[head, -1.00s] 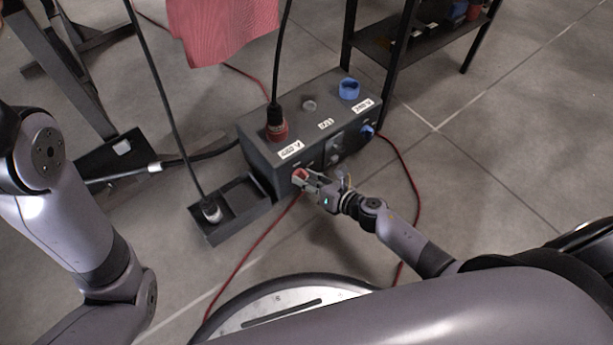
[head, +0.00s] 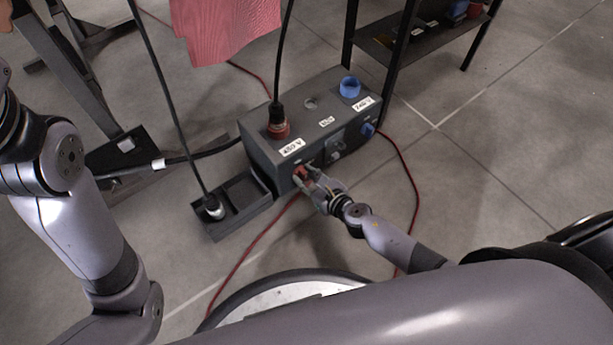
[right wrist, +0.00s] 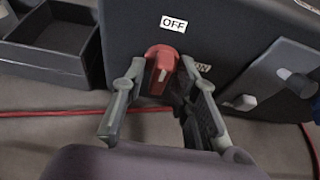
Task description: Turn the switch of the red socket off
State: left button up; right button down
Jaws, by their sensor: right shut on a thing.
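The grey power box (head: 262,153) stands on the floor with a red socket (head: 278,129) on its top, a black plug and cable in it. The red switch (head: 302,172) is on the box's front face, below the "480 V" label. My right gripper (head: 309,181) is shut on this switch. In the right wrist view, the two fingers of the right gripper (right wrist: 161,72) flank the red switch (right wrist: 158,62). My left gripper is out of view.
A blue socket (head: 350,88) and blue switch (head: 367,130) are at the box's right end. A black open tray (head: 236,218) with a plug sits left of the box. A black shelf (head: 372,45) stands behind, and red cables lie on the floor.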

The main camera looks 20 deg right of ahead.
jog(key=shift+f, duration=0.1)
jog(key=c, duration=1.6)
grip_release()
jog(key=v, duration=1.2)
